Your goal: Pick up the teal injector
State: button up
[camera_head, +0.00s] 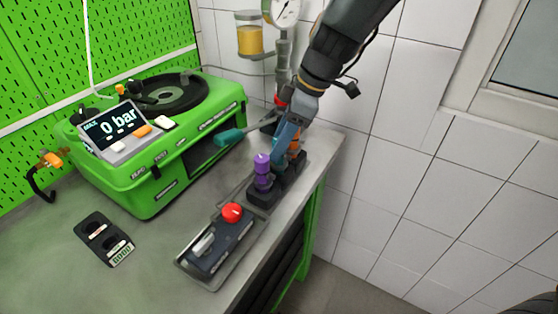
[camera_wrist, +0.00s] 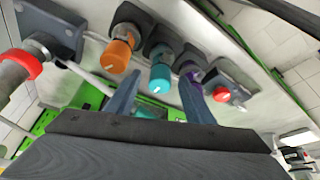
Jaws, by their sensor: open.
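The teal injector (camera_wrist: 160,77) stands in the middle of a dark holder, between an orange injector (camera_wrist: 121,52) and a purple injector (camera_wrist: 188,72). In the wrist view my gripper (camera_wrist: 160,82) is open, with one finger on each side of the teal injector. I cannot tell whether the fingers touch it. In the head view my gripper (camera_head: 281,143) points down at the holder (camera_head: 264,197) from above and hides most of the teal injector. The purple injector (camera_head: 262,170) shows clearly there, and the orange one (camera_head: 295,143) is partly covered.
A tray with a red button (camera_head: 232,212) lies in front of the holder. A gauge (camera_head: 286,12) stands behind. The bench's right edge is close.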

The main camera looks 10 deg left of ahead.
jog(key=shift+a+f, duration=0.15)
jog(key=shift+f, duration=0.25)
grip_shut()
jog(key=shift+r, duration=0.1)
